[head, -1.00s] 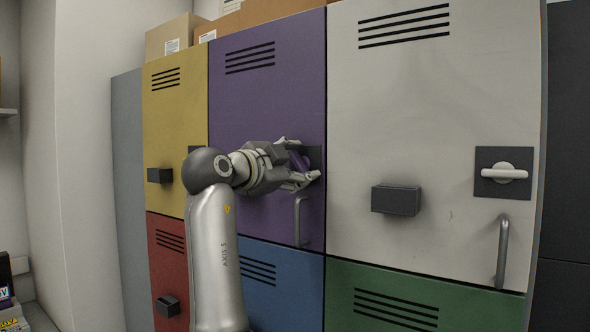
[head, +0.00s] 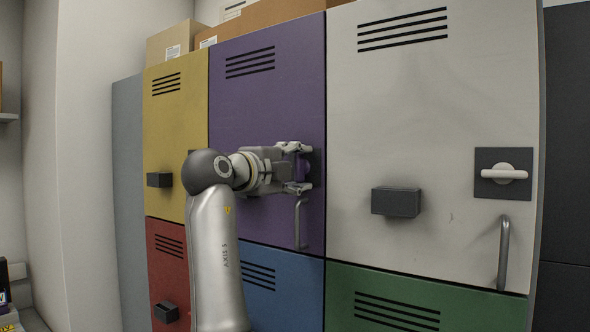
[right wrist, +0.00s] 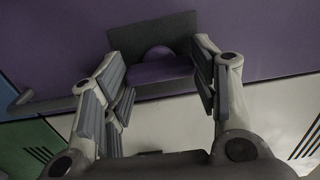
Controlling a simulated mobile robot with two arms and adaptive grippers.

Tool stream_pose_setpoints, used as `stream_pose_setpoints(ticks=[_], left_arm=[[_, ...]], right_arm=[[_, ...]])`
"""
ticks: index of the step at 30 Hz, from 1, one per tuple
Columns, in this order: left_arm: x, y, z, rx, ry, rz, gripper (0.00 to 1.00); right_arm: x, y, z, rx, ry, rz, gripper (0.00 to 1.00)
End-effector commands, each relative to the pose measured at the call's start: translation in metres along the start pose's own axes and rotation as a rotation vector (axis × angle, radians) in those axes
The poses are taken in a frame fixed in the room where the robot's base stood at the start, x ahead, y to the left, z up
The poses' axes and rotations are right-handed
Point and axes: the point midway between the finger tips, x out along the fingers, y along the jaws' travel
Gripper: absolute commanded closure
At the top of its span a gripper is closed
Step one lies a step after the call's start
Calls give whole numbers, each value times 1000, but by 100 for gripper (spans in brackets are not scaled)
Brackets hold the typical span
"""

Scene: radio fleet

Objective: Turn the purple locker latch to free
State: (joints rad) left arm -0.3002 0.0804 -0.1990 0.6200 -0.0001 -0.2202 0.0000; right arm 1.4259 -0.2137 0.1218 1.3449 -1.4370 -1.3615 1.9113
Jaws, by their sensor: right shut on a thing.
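The purple locker door (head: 262,100) stands closed in the middle of the head view. Its latch (head: 308,170), a purple handle and round hub on a dark plate, is partly covered by my right gripper (head: 299,168). In the right wrist view the latch (right wrist: 160,71) sits between the two fingers. My right gripper is shut on the latch, with one finger above and one below it in the head view. My left gripper is in neither view.
A grey pull handle (head: 299,223) is just below my right gripper. The white locker (head: 440,110) at right has its own horizontal latch (head: 503,173) and a dark block (head: 396,201). Yellow, red, blue and green lockers surround them. Cardboard boxes lie on top.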

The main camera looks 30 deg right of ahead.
Motion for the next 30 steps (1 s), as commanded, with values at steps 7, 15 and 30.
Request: stream_pose_setpoints(ticks=[7, 15, 30], left_arm=[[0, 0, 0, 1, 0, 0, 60], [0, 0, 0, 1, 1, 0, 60], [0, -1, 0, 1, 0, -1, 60]], right_arm=[[0, -2, 0, 19, -1, -5, 69], [0, -2, 0, 19, -1, -5, 42], [-2, -1, 0, 15, -1, -2, 23]])
